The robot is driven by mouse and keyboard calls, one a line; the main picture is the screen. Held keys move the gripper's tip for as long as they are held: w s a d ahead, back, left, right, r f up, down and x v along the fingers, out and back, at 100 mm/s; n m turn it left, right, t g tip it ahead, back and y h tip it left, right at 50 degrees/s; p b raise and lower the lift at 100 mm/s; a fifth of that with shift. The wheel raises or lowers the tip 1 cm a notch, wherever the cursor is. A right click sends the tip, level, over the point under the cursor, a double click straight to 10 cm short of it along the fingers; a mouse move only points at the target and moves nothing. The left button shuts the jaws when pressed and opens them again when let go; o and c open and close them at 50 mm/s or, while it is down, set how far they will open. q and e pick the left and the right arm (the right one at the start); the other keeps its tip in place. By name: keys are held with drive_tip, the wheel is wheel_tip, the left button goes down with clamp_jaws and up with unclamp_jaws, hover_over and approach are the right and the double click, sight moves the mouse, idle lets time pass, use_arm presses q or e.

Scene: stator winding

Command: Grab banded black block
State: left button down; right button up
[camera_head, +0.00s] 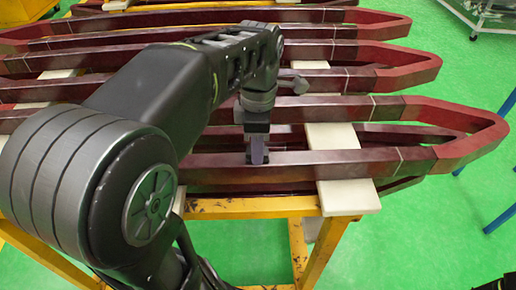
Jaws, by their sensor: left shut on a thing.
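My left gripper (257,150) points down at the near dark red coil bar (345,163), which has thin pale bands across it. Its fingers are shut on this bar, left of the pale support strip. The arm hides much of the bar's left part, and the exact contact between fingers and bar is small and hard to see. No separate black block shows clearly.
Several more dark red pointed coils (340,80) lie in rows behind, on pale strips (350,197) across a yellow frame (260,208). Green floor (420,240) is open at the right. Blue legs (500,220) stand at the right edge.

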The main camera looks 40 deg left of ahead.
use_arm(q)
drive_tip(key=shift+r, duration=0.6)
drive_tip(key=shift+s+d+r+b, duration=0.1)
drive_tip(key=shift+r+b, duration=0.2)
drive_tip(key=shift+r, duration=0.15)
drive_tip(key=shift+s+d+r+b, duration=0.1)
drive_tip(key=shift+r+b, duration=0.2)
drive_tip(key=shift+r, duration=0.15)
drive_tip(key=s+d+p, duration=0.4)
drive_tip(key=s+d, duration=0.6)
drive_tip(key=s, duration=0.4)
drive_tip(key=shift+d, duration=0.25)
drive_tip(key=shift+w, duration=0.15)
